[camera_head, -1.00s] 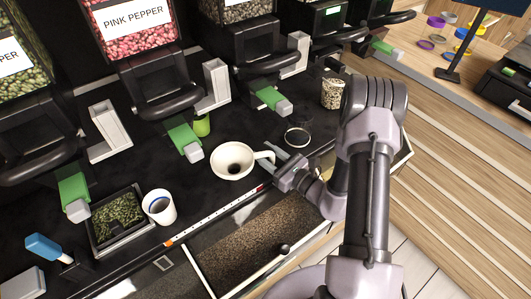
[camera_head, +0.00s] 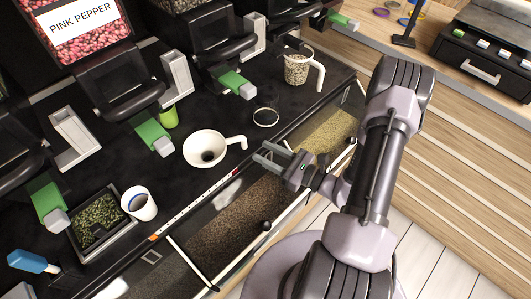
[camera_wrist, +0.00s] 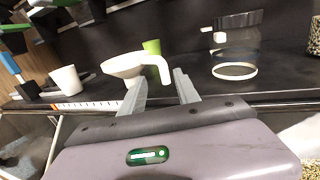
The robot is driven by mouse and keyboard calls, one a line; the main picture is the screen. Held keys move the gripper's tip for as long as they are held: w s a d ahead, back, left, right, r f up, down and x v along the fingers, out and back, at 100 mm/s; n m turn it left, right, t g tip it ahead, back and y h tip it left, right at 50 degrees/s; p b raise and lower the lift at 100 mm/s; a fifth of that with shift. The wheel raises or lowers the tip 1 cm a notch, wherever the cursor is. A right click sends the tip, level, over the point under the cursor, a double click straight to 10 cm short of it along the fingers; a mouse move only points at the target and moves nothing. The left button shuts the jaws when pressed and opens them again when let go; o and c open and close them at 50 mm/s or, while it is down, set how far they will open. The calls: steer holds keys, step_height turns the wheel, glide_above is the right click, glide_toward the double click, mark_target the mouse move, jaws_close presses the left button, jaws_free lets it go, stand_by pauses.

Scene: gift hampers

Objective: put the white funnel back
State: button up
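The white funnel (camera_head: 206,149) stands upright on the dark counter, its bowl facing up and its handle pointing right. It also shows in the wrist view (camera_wrist: 121,65), where my left finger hides its lower part. My gripper (camera_head: 259,152) is open and empty, just right of the funnel's handle. In the wrist view my two fingers (camera_wrist: 160,88) are apart, with the handle's tip showing above the gap between them. I see no contact with the funnel.
A clear jar (camera_head: 265,117) stands behind my gripper. A jar of pale contents (camera_head: 296,68) with a white handle beside it stands farther back. A white cup (camera_head: 139,204) and a tray of green bits (camera_head: 77,231) are at left. Dispensers line the back.

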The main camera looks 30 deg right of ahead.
steer(key=s+a+r+n+g+y, duration=0.2)
steer(key=s+a+r+n+g, duration=0.1)
steer(key=a+r+n+g, duration=0.35)
steer(key=s+a+r+n+g+y, duration=0.3)
steer(key=a+r+n+g, duration=0.2)
steer(key=a+r+n, duration=0.15)
steer(key=s+a+r+n+g+h, duration=0.3)
steer(key=s+a+n+g+h, duration=0.1)
steer(key=s+n+h, duration=0.25)
steer(key=s+d+r+n+t+h, duration=0.2)
steer(key=d+r+n+t+h, duration=0.2)
steer(key=r+n+t+h, duration=0.1)
step_height(320, 180, up, 2)
steer(key=shift+s+d+r+n+t+h, duration=0.2)
steer(key=shift+s+d+n+t+h, duration=0.15)
steer(key=shift+s+d+t+h, duration=0.15)
steer(key=shift+w+r, duration=0.1)
